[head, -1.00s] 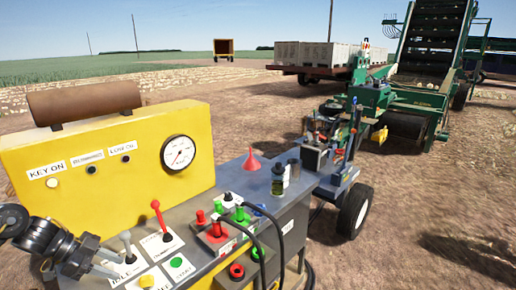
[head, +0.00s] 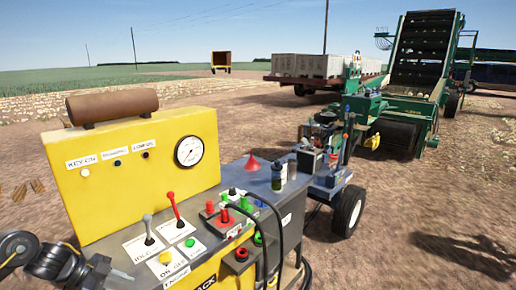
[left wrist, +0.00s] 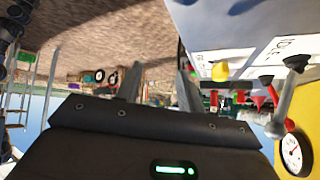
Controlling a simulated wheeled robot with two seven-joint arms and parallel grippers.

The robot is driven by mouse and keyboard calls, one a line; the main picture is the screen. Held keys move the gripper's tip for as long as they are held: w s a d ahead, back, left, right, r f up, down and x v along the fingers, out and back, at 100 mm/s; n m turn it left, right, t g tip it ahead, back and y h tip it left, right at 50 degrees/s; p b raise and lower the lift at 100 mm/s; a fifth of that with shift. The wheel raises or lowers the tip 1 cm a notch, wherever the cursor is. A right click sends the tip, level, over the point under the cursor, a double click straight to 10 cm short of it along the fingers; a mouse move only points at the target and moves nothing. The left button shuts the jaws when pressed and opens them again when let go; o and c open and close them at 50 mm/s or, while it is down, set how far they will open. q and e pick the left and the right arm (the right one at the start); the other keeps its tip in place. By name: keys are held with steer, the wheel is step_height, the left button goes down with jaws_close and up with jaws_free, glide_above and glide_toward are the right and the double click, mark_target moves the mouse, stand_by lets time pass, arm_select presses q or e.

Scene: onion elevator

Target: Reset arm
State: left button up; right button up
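My left arm comes in at the lower left of the head view. Its gripper (head: 98,274) is beside the front-left corner of the grey control panel (head: 262,172), left of the idle lever. In the left wrist view the two fingers of my left gripper (left wrist: 158,85) stand apart with nothing between them. The grey-knobbed idle lever (head: 149,230) and the red-knobbed lever (head: 175,208) stand upright on the panel, apart from the gripper. The grey lever also shows in the left wrist view (left wrist: 285,100). My right gripper is not in view.
A yellow engine housing (head: 130,175) with a gauge (head: 189,151) rises behind the levers. A yellow button (head: 166,257), a green button (head: 190,242) and a red funnel (head: 253,164) are on the panel. A green elevator (head: 425,60) stands at the back right. Open dirt lies right.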

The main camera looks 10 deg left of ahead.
arm_select(q)
steer(key=s+d+f+n+t+y, duration=0.1)
steer(key=d+f+t, duration=0.1)
steer(key=d+f, duration=0.55)
steer(key=s+d+f+n+t+y, duration=0.1)
steer(key=d+f+t, duration=0.25)
steer(key=d, duration=0.75)
steer(key=s+f+n+g+y, duration=0.25)
steer(key=s+n, duration=0.25)
steer(key=s, duration=0.7)
steer(key=s+f+n+g+y, duration=0.1)
steer(key=s+n+g+y, duration=0.3)
steer(key=s, duration=0.7)
step_height(320, 180, down, 23)
steer(key=s+a+f+g, duration=0.2)
steer(key=s+a+f, duration=0.1)
steer(key=s+f, duration=1.4)
steer(key=shift+s+a+f+n, duration=0.15)
steer(key=shift+s+f+n, duration=0.2)
steer(key=shift+f, duration=0.4)
steer(key=shift+h, duration=0.25)
steer(key=shift+c, duration=0.2)
